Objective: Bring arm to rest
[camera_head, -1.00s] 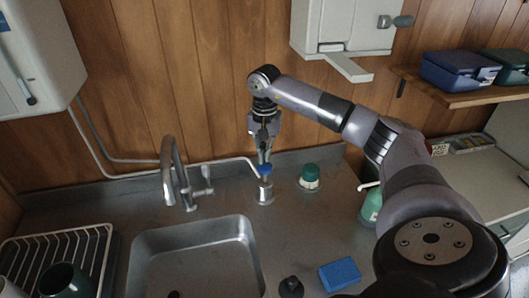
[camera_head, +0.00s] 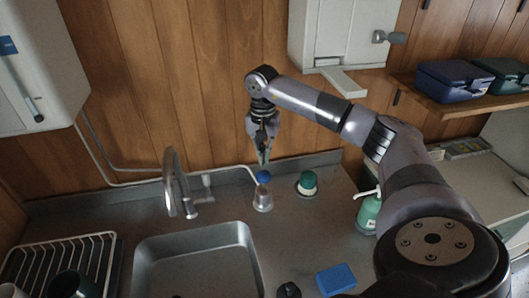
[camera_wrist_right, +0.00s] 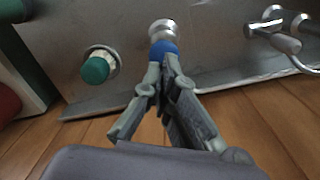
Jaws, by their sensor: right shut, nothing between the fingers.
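My right gripper (camera_head: 263,162) points down over the counter, its fingers shut with nothing between them. Its tips are just above a blue rounded top (camera_head: 263,177) on a small metal pot (camera_head: 263,200); I cannot tell whether they touch it. In the right wrist view the shut gripper (camera_wrist_right: 164,66) overlaps the blue top (camera_wrist_right: 163,47), with the metal pot (camera_wrist_right: 162,29) beyond. My right arm reaches in from the right, bent at the elbow. My left gripper is out of view.
A green-lidded jar (camera_head: 307,184) stands right of the pot, a green pump bottle (camera_head: 369,212) further right. The tap (camera_head: 172,183) and sink (camera_head: 197,235) are left. A blue sponge (camera_head: 336,279) lies in front. A wall cabinet (camera_head: 345,32) hangs above my forearm.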

